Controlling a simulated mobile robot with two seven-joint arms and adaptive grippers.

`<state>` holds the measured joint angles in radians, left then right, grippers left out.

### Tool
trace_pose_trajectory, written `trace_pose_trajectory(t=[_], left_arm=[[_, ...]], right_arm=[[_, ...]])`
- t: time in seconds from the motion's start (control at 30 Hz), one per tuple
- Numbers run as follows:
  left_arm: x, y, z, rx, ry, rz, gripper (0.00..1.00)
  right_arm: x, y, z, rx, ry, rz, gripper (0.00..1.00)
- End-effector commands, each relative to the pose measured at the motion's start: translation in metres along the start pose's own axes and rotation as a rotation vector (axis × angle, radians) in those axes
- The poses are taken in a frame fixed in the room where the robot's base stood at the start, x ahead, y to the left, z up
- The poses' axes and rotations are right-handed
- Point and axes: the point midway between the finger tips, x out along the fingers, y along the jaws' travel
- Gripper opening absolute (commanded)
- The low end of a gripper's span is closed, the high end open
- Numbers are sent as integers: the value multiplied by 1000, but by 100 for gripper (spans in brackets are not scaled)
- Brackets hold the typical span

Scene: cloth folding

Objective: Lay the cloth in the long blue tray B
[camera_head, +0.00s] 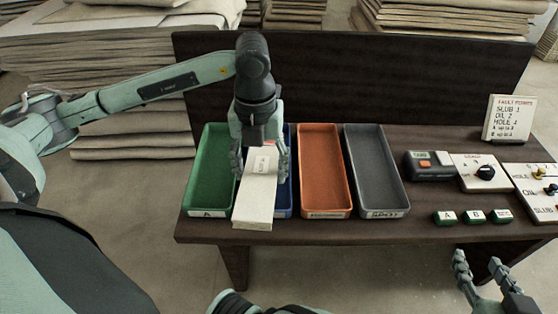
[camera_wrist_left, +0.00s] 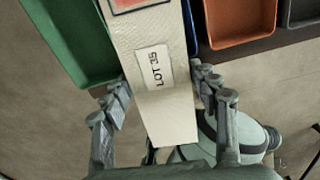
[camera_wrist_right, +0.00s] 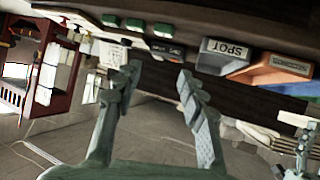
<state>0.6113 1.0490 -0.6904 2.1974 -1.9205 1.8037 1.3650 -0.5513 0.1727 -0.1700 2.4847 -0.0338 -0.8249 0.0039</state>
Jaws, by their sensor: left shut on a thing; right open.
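The cloth (camera_head: 256,205) is a folded, long cream strip with a white label reading LOT 35, which also shows in the left wrist view (camera_wrist_left: 160,105). My left gripper (camera_head: 259,165) is shut on the cloth, with a finger on each side of it. The cloth lies over the long blue tray B (camera_head: 287,195) and hides most of it; its near end reaches past the tray's front. I cannot tell whether the cloth touches the tray. My right gripper (camera_head: 482,275) is open and empty in front of the table, low at the right.
A green tray (camera_head: 211,175) marked A stands left of the blue one. An orange tray (camera_head: 324,170) and a grey SPOT tray (camera_head: 375,170) stand to its right. A scale-like device (camera_head: 430,166), buttons (camera_head: 474,216) and a fault points sign (camera_head: 508,118) stand further right.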

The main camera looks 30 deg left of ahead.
Motion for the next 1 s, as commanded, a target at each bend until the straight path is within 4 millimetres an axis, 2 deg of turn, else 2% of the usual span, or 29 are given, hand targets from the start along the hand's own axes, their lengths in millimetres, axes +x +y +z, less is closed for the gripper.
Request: trace_pose_trajectory(t=[0.17,0.5,0.63,0.83,1.0], left_arm=[[6,3,10,-95,0,2,28],[50,4,84,-98,-1,1,28],[62,5,105,-96,-1,0,28],[73,5,117,-91,-1,1,28],[99,6,116,-92,0,2,28]], right_arm=[[-2,-4,-9,2,38,-8,41],[-3,-18,-39,15,183,-38,41],[-5,-23,-51,20,236,-49,41],[-6,-26,-59,25,277,-57,41],[-10,-32,-73,34,345,-71,41]])
